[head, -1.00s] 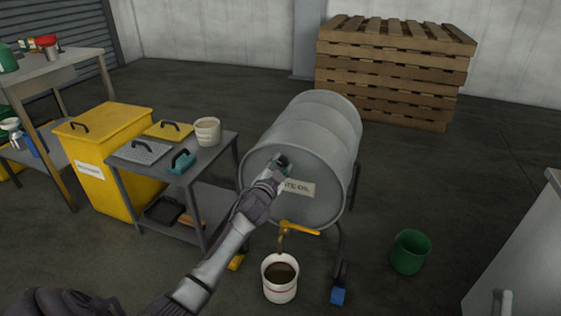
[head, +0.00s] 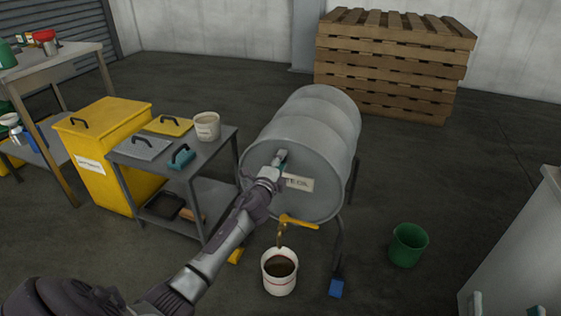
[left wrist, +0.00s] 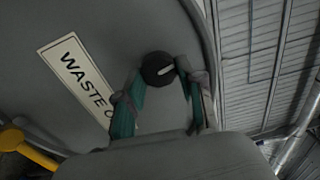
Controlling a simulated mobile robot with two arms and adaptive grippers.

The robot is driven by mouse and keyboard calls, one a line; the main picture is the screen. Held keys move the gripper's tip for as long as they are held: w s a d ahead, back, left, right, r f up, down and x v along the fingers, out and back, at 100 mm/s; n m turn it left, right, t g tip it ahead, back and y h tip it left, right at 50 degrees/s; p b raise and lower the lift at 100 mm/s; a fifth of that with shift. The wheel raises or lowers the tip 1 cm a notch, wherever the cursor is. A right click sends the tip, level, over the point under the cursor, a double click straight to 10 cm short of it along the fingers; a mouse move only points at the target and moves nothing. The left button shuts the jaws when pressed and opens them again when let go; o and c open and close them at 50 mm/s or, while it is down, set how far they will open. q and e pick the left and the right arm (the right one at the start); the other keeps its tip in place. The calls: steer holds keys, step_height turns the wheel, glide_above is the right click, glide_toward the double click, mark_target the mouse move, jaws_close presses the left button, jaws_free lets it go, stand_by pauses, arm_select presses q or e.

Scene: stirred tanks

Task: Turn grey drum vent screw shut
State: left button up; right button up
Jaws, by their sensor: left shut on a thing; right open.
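The grey drum (head: 318,122) lies on its side on a stand, its round end facing me with a waste oil label (head: 298,183). The vent screw is a black knob with a pale line, clear in the left wrist view (left wrist: 158,69), high on the drum end. My left gripper (head: 281,158) is at the drum end and hides the screw in the head view. In the left wrist view its teal-padded fingers (left wrist: 161,82) are on either side of the knob, shut on it. My right gripper (head: 506,306) shows only partly at the bottom right, fingertips apart, empty.
A brass tap with a yellow lever (head: 298,222) sits low on the drum above a white bucket (head: 279,284) of dark liquid. A grey trolley (head: 215,158) and yellow bin (head: 100,175) stand left. A green bucket (head: 408,246) stands right, beside a pale cabinet (head: 525,250).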

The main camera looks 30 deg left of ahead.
arm_select(q)
steer(key=shift+f+m, duration=0.15)
steer(key=shift+m, duration=1.05)
steer(key=o, duration=1.1)
steer(key=shift+o, duration=0.2)
steer(key=shift+s, duration=0.15)
steer(key=v, duration=1.2)
